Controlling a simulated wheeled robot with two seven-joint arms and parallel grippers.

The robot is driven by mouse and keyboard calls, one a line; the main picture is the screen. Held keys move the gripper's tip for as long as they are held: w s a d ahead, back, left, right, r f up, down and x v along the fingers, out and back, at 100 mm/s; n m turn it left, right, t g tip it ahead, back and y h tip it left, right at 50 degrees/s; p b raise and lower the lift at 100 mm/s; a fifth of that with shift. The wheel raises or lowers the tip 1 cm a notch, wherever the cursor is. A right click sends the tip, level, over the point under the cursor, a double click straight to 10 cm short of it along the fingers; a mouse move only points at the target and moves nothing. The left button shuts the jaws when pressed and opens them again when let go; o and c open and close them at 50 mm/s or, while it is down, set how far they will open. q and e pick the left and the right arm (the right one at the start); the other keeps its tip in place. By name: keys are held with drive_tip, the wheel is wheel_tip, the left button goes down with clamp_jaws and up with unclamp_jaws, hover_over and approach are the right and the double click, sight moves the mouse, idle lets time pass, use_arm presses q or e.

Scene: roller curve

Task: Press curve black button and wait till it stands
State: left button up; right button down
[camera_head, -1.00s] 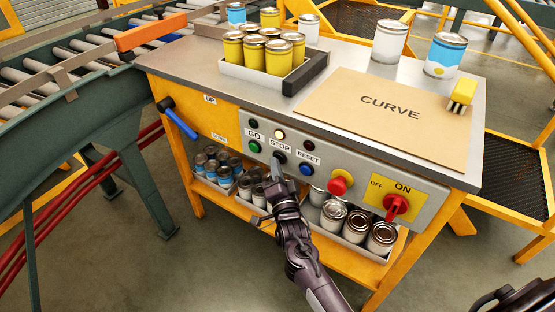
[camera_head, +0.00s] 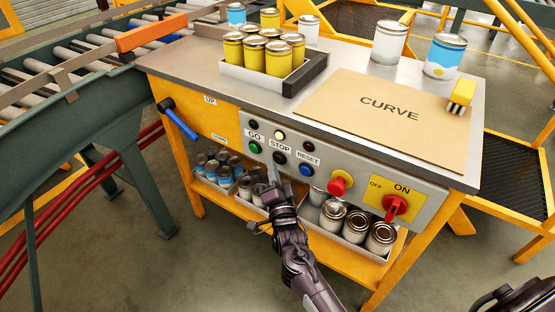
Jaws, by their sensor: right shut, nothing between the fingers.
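The black button (camera_head: 280,157) sits under the STOP label on the grey control panel (camera_head: 430,205) of the workbench. A pale lit lamp (camera_head: 280,135) is above that label. My right gripper (camera_head: 273,170) is shut and empty, its tip just below and left of the black button; it looks slightly apart from the button. A roller conveyor (camera_head: 88,56) runs at the left; whether its rollers turn I cannot tell. My left gripper is not in view.
Beside the black button are a green button (camera_head: 255,147) and a blue button (camera_head: 306,170). A red knob (camera_head: 340,182) and a red switch (camera_head: 396,206) are further right. Cans stand in trays on the lower shelf, close to my right arm.

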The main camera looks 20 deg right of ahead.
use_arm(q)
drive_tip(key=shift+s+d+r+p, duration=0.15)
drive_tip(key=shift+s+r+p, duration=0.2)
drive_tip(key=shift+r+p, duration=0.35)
use_arm(e)
drive_tip(key=s+a, duration=0.1)
drive_tip(key=a, duration=0.1)
drive_tip(key=s+a, duration=0.2)
drive_tip(key=shift+s+a, duration=0.1)
drive_tip(key=shift+a+f, duration=0.1)
drive_tip(key=shift+f, duration=0.1)
